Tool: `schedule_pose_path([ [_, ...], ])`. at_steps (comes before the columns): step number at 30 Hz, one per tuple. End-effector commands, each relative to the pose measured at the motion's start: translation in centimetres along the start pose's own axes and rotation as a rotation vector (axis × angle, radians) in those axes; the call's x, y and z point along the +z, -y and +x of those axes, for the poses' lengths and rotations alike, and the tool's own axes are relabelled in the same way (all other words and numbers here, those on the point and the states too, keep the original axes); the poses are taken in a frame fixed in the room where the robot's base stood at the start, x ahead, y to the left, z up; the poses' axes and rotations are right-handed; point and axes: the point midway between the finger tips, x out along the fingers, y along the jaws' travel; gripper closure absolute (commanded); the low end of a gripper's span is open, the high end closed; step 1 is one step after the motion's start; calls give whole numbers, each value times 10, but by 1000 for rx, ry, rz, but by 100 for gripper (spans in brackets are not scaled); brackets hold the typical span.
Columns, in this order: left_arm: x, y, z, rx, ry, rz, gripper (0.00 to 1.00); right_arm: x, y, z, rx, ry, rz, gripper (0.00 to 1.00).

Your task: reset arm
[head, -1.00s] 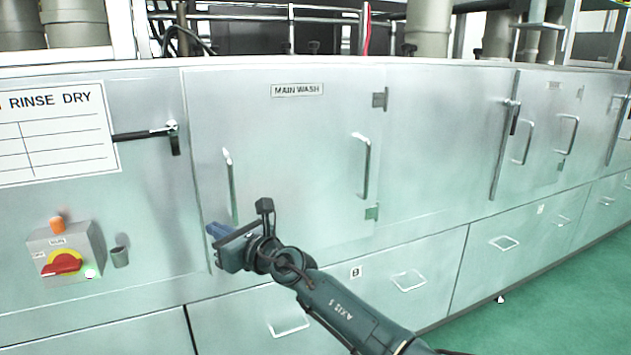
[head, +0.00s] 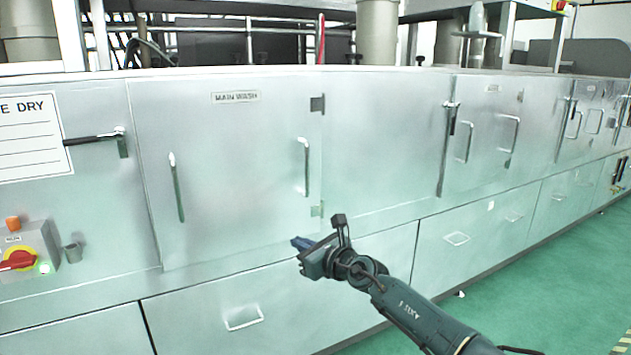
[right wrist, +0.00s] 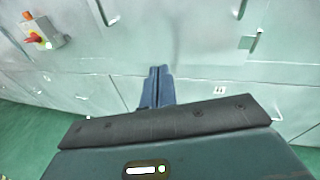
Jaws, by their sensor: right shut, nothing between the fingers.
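My right gripper (head: 302,243) reaches in from the lower right in the head view, in front of the silver washing machine (head: 380,150). Its blue fingers are together and empty; they also show in the right wrist view (right wrist: 158,72). The fingertips appear just below the lower edge of the closed "MAIN WASH" door (head: 240,170). I cannot tell how far they are from the panel. My left gripper is in neither view.
Drawers with handles (head: 243,318) line the bottom. Green floor (head: 560,290) is open at right.

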Motion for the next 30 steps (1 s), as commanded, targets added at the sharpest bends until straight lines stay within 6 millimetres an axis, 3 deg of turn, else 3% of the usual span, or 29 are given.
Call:
schedule_pose_path([
  [1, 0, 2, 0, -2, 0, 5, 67, -15, 40, -18, -55, -28, -18, 100],
  [6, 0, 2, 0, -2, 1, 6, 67, -47, 140, -76, -198, -103, -66, 100],
  [12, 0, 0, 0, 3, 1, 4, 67, -67, 216, -135, -315, -163, -105, 100],
  [19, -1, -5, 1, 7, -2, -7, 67, -79, 279, -198, -423, -220, -141, 100],
  [24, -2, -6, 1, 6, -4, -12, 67, -123, 222, -189, -368, -135, 139, 100],
  [30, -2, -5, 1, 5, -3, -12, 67, -170, 157, -198, -338, -38, 542, 100],
])
